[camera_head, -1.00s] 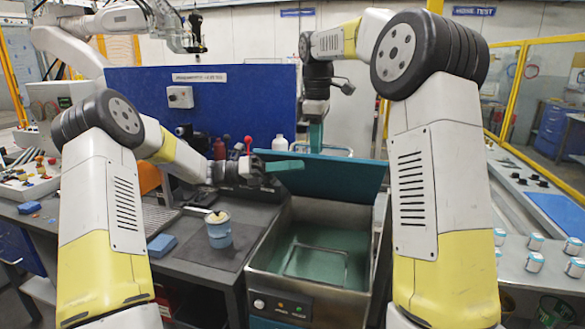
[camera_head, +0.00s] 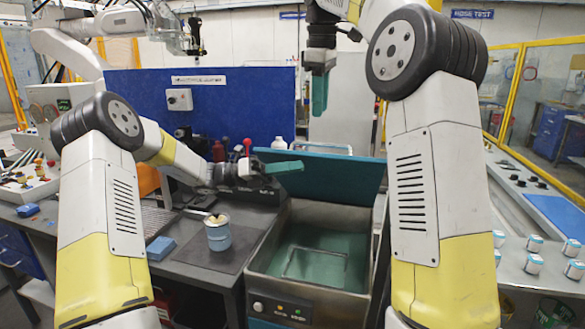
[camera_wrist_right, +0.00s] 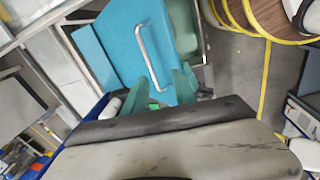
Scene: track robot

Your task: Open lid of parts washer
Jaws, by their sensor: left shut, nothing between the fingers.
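The parts washer (camera_head: 262,263) is a metal tank with a green inside, in the middle of the head view. Its teal lid (camera_head: 345,180) is raised at the back and the tank's inside is visible. The lid's metal handle (camera_wrist_right: 150,55) shows in the right wrist view, beyond my fingers. My left gripper (camera_head: 287,167) is shut and empty, in front of the lid's upper left part. My right gripper (camera_head: 320,97) hangs above the lid, fingers down and clear of it. In the right wrist view its green fingers (camera_wrist_right: 162,94) are apart, with nothing seen held between them.
A blue panel (camera_head: 225,105) stands behind the bench to the left. A light-blue can (camera_head: 218,236) with a brush and a blue block (camera_head: 161,247) sit left of the washer. A conveyor with small boxes (camera_head: 533,263) lies to the right.

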